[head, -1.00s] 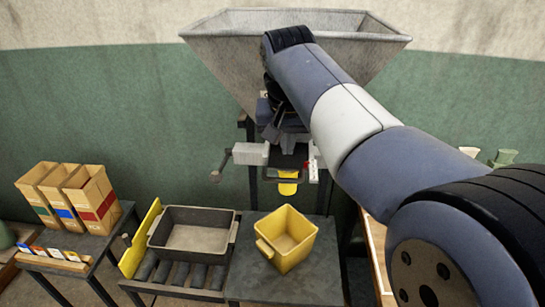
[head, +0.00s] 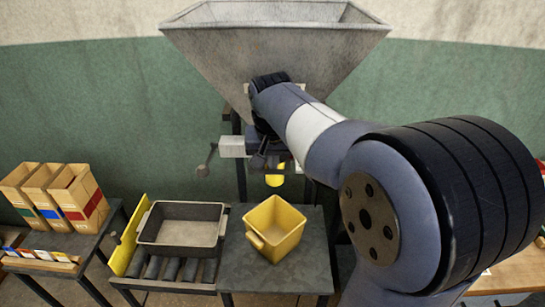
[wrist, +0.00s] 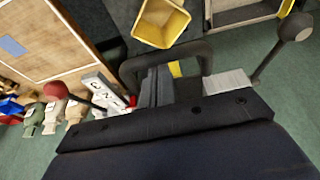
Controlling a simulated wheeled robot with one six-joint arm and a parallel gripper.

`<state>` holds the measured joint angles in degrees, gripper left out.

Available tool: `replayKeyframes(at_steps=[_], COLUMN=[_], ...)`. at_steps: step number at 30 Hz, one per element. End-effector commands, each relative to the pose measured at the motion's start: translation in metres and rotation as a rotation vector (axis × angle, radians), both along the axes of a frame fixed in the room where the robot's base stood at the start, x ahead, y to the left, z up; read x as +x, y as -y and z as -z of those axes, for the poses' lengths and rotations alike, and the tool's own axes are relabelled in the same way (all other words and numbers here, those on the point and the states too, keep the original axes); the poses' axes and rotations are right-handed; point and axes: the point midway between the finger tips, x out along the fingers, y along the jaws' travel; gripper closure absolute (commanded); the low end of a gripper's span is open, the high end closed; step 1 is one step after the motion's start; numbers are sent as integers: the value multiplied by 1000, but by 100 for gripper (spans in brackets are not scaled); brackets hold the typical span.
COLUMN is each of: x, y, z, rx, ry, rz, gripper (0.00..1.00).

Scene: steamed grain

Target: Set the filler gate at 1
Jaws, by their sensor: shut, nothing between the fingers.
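The filler is a grey hopper (head: 270,45) with a gate assembly beneath it. My gripper (head: 265,158) is shut just in front of that assembly; the fingertips blend with dark parts there. In the wrist view, a black loop-shaped bar (wrist: 132,68) stands close ahead of the dark plate. Left of it is a white number scale (wrist: 98,88) with a legible 2, and a thin lever with a red knob (wrist: 56,90). I cannot tell the gate's setting or whether my gripper touches the lever. The yellow spout (head: 275,180) hangs below.
A yellow bin (head: 262,245) stands on the grey table under the spout. A grey tray (head: 155,238) sits on rollers to its left. A grey-knobbed crank (head: 204,168) sticks out left of the gate. Paper bags (head: 88,222) stand on the far-left table.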

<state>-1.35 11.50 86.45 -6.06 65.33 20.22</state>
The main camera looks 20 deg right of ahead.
Motion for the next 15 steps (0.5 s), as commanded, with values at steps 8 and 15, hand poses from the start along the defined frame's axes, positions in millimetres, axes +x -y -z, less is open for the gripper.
replayKeyframes(at_steps=[8, 15], x=[-5, -19], y=[-2, -6], z=[0, -2], rx=[0, 0], ry=[0, -1], rz=[-1, -2], gripper=[100, 100])
